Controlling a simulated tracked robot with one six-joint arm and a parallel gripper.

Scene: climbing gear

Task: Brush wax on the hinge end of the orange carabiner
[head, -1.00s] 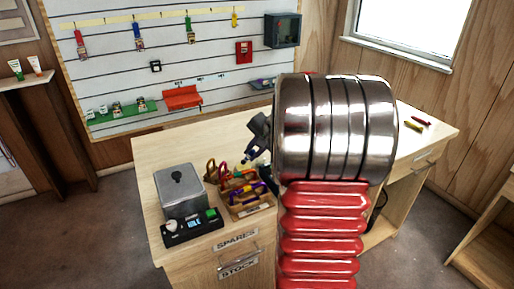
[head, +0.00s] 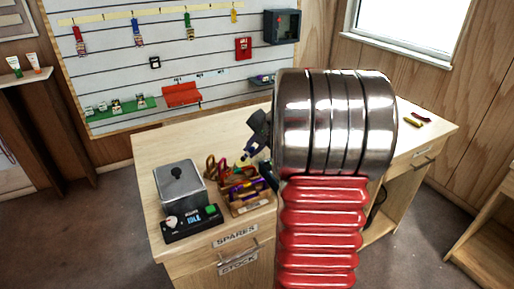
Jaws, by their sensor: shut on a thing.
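My gripper (head: 251,153), at the end of my arm, hangs above the back right of the wooden organiser (head: 252,209) on the desk. It is dark and mostly hidden behind my large metal and red arm links. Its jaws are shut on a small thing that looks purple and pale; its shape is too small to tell. The organiser holds several items with red, green, orange, yellow and purple parts. I cannot pick out an orange carabiner or a wax brush for certain. A lidded grey metal box (head: 180,187) stands left of the organiser.
A black control box (head: 191,224) with a green button and lit display stands before the metal box. Red and yellow items (head: 414,121) lie at the desk's right. A slatted wall panel (head: 150,65) rises behind. The desk's back left is clear.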

